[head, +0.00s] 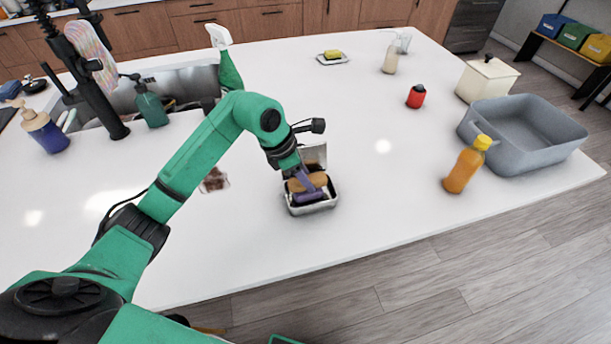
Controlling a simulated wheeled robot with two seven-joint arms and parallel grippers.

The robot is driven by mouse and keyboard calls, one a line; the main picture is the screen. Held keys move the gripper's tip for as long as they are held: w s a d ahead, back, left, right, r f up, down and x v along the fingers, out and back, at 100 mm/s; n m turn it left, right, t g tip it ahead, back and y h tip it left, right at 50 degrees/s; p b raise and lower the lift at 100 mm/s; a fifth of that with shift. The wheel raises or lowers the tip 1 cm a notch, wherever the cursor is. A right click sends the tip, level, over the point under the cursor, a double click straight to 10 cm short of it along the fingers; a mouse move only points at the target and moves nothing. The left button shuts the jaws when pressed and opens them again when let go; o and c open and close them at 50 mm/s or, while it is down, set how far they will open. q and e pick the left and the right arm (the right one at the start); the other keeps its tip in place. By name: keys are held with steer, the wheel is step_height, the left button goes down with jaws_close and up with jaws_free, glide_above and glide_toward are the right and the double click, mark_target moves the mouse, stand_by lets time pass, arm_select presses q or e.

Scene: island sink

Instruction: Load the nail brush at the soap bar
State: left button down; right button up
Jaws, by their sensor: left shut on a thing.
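My left gripper (305,186) reaches down over an open grey metal tin (314,208) near the front of the island. It is shut on a brown, wooden-looking oval piece, seemingly the nail brush (318,179). The brush is in or just above the tin; I cannot tell whether it touches the bottom, and the fingers hide part of it. A yellow block, seemingly the soap bar (333,54), lies on a small pale dish (345,61) at the back of the island, well away from the gripper. My right gripper is not in view.
An orange bottle (466,166) and grey tub (533,128) stand at right, with a cream canister (487,79) behind. The sink (198,88), with a green dispenser (150,104), is at left. White counter between tin and yellow block is clear.

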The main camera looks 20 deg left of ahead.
arm_select(q)
steer(key=shift+s+f+b, duration=0.15)
steer(key=shift+f+b, duration=0.15)
steer(key=shift+b, duration=0.05)
stand_by(1.1)
steer(key=shift+r+p, duration=2.3)
steer(key=shift+r, duration=1.35)
steer(key=shift+f, duration=0.1)
